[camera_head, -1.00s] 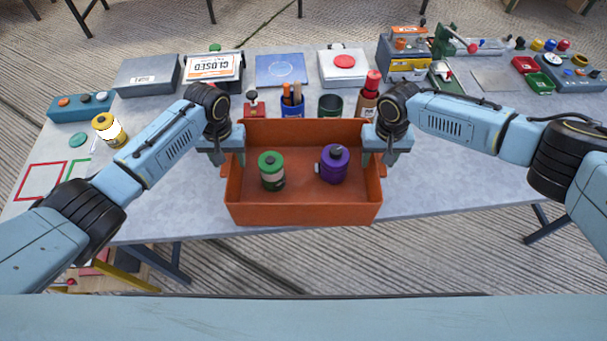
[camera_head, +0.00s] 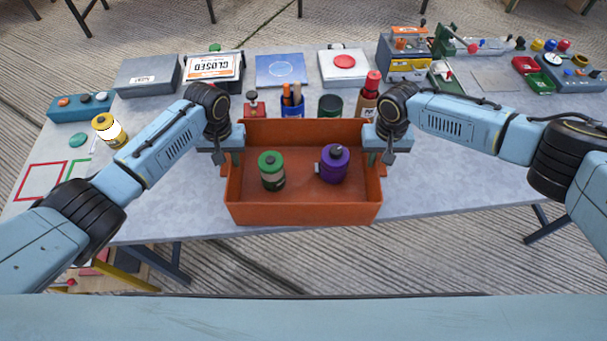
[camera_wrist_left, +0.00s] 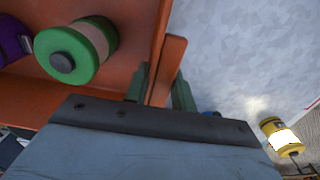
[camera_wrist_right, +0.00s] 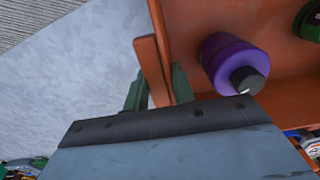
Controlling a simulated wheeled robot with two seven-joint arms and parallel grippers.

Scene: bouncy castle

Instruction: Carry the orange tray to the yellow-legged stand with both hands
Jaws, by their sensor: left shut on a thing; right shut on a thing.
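The orange tray (camera_head: 300,214) is in front of me at the table's near edge, apparently level. It carries a green canister (camera_head: 271,171) and a purple canister (camera_head: 334,165), both upright. My left gripper (camera_head: 229,162) is shut on the tray's left handle, which shows between its fingers in the left wrist view (camera_wrist_left: 165,75). My right gripper (camera_head: 377,162) is shut on the right handle, also seen in the right wrist view (camera_wrist_right: 150,70). I cannot tell whether the tray touches the table. A yellow leg of the stand (camera_head: 125,272) shows at lower left, mostly hidden by my left arm and the table.
The grey table (camera_head: 440,190) has several boxes and tools along its back, including a pen cup (camera_head: 292,107) and a red-capped bottle (camera_head: 369,98) close behind the tray. A yellow canister (camera_head: 109,130) stands beyond my left arm. The table's right front is clear.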

